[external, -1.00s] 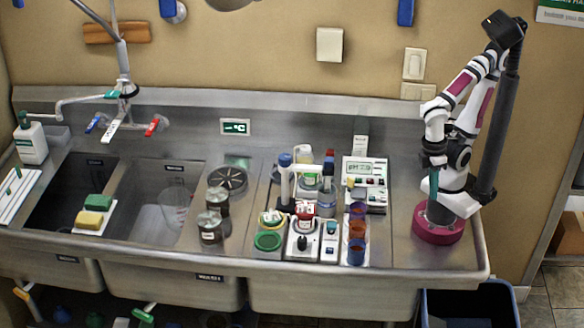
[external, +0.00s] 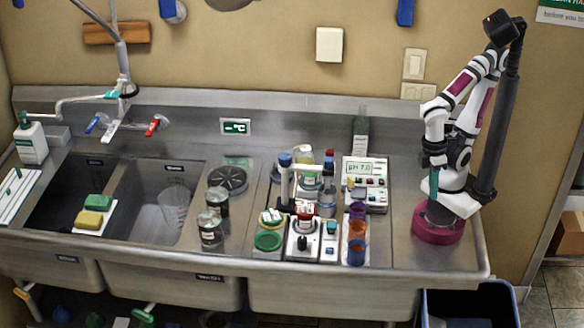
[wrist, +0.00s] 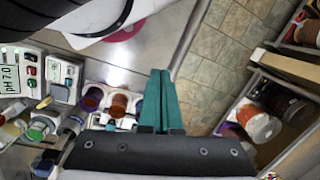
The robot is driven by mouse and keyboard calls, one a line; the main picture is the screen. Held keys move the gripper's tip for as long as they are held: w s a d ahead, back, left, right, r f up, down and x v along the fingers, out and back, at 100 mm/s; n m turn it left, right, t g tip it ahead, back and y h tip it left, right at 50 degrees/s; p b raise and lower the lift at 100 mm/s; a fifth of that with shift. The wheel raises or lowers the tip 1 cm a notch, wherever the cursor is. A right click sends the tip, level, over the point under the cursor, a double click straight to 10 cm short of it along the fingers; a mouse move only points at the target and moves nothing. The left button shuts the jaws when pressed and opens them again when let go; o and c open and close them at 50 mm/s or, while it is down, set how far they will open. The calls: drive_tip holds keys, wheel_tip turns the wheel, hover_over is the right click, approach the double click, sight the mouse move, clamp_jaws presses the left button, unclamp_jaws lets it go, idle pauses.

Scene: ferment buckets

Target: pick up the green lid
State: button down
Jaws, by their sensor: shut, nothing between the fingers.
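The green lid (external: 268,241) is a round, ring-shaped green piece lying at the front left of the cluster of items on the steel counter, near the front edge. My gripper (external: 434,185) hangs at the right, beside my folded arm, well apart from the lid. Its teal fingers (wrist: 160,75) are pressed together in the wrist view, with nothing between them. A round green-rimmed thing (wrist: 39,128) shows at the left of the wrist view; I cannot tell whether it is the same lid.
Orange and blue cups (external: 357,231) stand right of the lid, with a pH meter (external: 364,170) behind them. Two jars (external: 210,228) stand to its left, beside the sink basins (external: 160,210). Bottles crowd behind the lid. The counter between the cups and my base is clear.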

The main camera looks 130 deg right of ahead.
idle(0.3)
drive_tip(key=c, duration=0.5)
unclamp_jaws()
drive_tip(key=n+t+h, duration=0.1)
drive_tip(key=t+h, duration=0.2)
drive_tip(key=t, duration=0.2)
hover_over(272, 211)
drive_tip(key=s+a, duration=0.1)
drive_tip(key=s, duration=0.5)
drive_tip(key=x, duration=1)
drive_tip(key=s+x, duration=0.1)
drive_tip(key=x, duration=0.4)
drive_tip(key=shift+w+a+f, duration=0.2)
drive_tip(key=shift+a+f, duration=0.05)
drive_tip(key=shift+f, duration=0.3)
